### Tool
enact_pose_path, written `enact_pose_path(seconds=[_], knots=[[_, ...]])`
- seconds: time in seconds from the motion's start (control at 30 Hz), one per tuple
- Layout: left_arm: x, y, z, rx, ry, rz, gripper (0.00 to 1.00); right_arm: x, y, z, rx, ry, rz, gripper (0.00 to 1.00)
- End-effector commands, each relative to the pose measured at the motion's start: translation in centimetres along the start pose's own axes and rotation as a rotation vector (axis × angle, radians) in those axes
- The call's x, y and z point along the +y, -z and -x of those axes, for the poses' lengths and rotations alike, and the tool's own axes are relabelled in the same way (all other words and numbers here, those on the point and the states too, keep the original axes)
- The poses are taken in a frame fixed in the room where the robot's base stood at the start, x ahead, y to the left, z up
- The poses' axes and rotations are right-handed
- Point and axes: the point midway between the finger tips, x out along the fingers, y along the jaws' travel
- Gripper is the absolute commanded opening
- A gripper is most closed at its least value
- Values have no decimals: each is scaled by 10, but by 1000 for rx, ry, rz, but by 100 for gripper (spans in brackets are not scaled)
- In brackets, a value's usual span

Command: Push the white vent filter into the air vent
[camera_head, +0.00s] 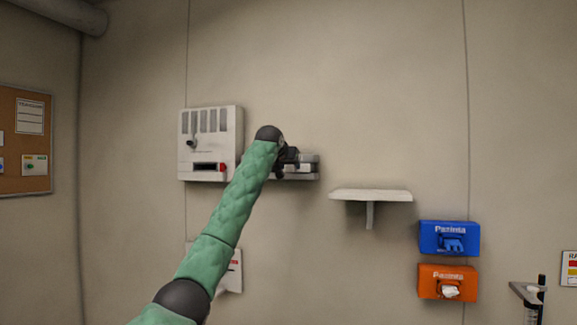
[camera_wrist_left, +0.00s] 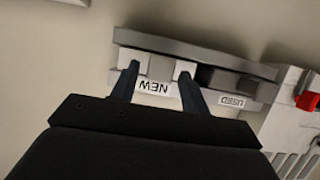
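My left gripper (camera_head: 289,157) is up at a grey wall rack (camera_head: 308,176), partly hidden by my green arm. In the left wrist view its two dark fingers (camera_wrist_left: 159,74) are spread apart in front of the rack's part labelled NEW. Small white blocks (camera_wrist_left: 160,68), possibly vent filters, show between and behind the fingertips; I cannot tell whether the fingers touch them. A dark slot beside them is above the USED label (camera_wrist_left: 231,100). A white wall unit (camera_head: 225,122) with several grey vertical slots is left of the rack; I cannot tell which part is the air vent.
The wall unit's red part (camera_wrist_left: 306,101) is at the right of the wrist view. A bare white shelf (camera_head: 370,195) is right of the rack. Blue (camera_head: 450,228) and orange (camera_head: 430,283) boxes hang lower right. The wall above the rack is clear.

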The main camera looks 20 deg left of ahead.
Motion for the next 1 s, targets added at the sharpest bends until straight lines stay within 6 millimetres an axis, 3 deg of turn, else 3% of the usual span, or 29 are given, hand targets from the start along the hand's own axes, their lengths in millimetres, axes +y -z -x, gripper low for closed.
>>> enact_pose_path(seconds=[0.03,0.2,1.0], knots=[[0,0,0,0,0,0,35,0,0,0,0,0,0,43],[0,0,0,0,0,0,5,0,0,0,0,0,0,43],[0,-6,13,0,0,0,5,0,-2,-9,-1,0,0,43]])
